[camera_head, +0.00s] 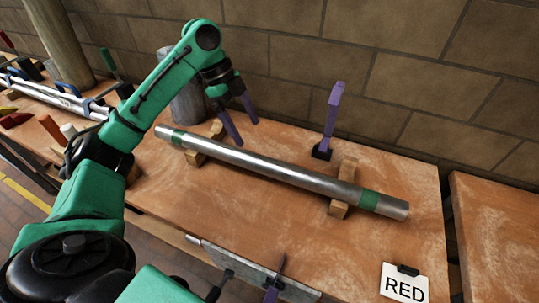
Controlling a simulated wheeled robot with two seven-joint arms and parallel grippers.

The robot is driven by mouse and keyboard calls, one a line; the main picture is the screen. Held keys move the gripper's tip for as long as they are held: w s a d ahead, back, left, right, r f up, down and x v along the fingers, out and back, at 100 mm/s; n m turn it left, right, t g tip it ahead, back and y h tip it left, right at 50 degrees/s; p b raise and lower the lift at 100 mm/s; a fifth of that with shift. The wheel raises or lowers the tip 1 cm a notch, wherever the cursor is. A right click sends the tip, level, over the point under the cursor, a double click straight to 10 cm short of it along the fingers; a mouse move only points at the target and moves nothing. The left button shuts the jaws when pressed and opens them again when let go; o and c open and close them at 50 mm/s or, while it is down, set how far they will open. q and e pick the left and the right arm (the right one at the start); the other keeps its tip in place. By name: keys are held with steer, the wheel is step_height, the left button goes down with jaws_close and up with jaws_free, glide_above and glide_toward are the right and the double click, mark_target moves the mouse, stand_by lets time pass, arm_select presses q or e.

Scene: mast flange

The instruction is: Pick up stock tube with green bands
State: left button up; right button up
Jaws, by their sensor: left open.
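The stock tube (285,173) is a long grey metal tube with a green band near each end. It lies at a slant across two wooden supports, a left one (198,158) and a right one (343,187), on the wooden bench. My left gripper (243,130) is open and empty, with purple fingers pointing down. It appears above and behind the left part of the tube, apart from it. My right gripper does not show clearly; a green arm part of mine is at the bottom edge.
A white card reading RED (404,284) is at the front right. Another silver tube (58,98) with blue clamps lies at the far left. A brick wall (420,60) closes the back. The bench right of the tube is clear.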

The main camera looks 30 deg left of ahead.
mark_target(259, 158)
arm_select(q)
steer(key=f, duration=0.1)
steer(key=d+f, duration=0.1)
steer(key=s+f, duration=0.1)
steer(key=f, duration=0.1)
steer(key=shift+s+d, duration=0.1)
steer(key=shift+d, duration=0.3)
steer(key=p+x, duration=0.1)
steer(key=x, duration=0.2)
steer(key=p+x, duration=0.1)
steer(key=x, duration=0.3)
steer(key=shift+w, duration=0.25)
steer(key=shift+f, duration=0.3)
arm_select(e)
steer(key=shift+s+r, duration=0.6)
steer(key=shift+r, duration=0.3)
arm_select(q)
steer(key=shift+w, duration=0.1)
jaws_close()
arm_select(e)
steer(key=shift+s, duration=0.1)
